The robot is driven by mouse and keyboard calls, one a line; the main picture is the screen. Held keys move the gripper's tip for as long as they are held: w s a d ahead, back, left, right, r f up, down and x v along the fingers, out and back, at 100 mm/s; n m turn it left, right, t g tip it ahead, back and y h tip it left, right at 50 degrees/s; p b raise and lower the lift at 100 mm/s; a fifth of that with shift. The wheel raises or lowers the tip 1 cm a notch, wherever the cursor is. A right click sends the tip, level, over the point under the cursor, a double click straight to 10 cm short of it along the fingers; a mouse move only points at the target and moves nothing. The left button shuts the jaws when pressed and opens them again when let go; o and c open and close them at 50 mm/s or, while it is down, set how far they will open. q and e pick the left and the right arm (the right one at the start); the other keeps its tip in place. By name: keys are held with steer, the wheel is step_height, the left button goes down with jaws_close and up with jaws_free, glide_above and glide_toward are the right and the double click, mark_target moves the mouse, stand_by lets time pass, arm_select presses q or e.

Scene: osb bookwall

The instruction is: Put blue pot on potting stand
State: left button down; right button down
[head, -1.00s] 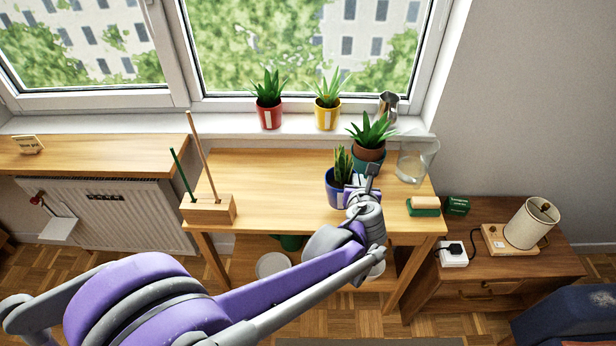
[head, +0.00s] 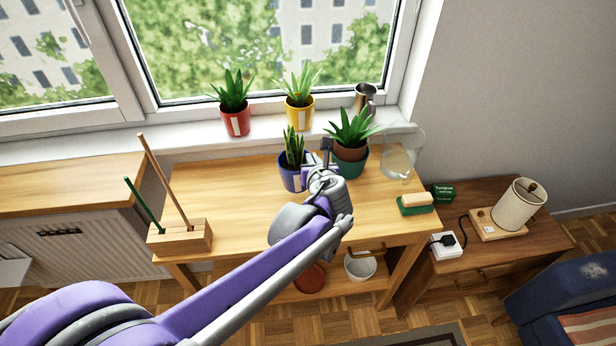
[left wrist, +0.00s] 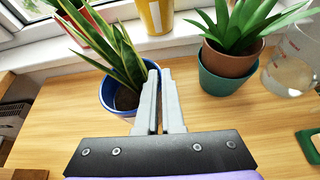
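The blue pot (head: 290,180), with a spiky plant and a pale label, is over the wooden table (head: 245,205), seemingly the potting stand. I cannot tell whether its base touches the top. My left gripper (head: 326,152) is at the pot's right side. In the left wrist view the fingers (left wrist: 160,72) are nearly together at the right rim of the blue pot (left wrist: 107,98), apparently pinching its wall. The fingers hide part of that rim. My right gripper is in neither view.
A green pot (head: 353,165) holding a terracotta pot stands close right, beside a glass jug (head: 398,162). Red (head: 235,122) and yellow (head: 300,117) pots stand on the sill. A wooden block (head: 180,238) with sticks is at front left. The table's left middle is clear.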

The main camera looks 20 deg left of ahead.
arm_select(q)
step_height(320, 180, down, 5)
steer(key=shift+b, duration=0.35)
steer(key=c, duration=1.1)
jaws_free()
steer(key=shift+o, duration=0.2)
steer(key=p+v, duration=0.1)
steer(key=v, duration=1)
steer(key=s+f+n+g+h, duration=0.3)
steer(key=s+f+n, duration=0.2)
steer(key=s+n, duration=0.5)
steer(key=s+f+n+g+h, duration=0.3)
steer(key=s+n, duration=0.7)
steer(key=n, duration=1)
step_height(320, 180, down, 2)
steer(key=shift+s+f+h, duration=0.1)
steer(key=shift+s+h, duration=0.15)
steer(key=shift+h, duration=0.25)
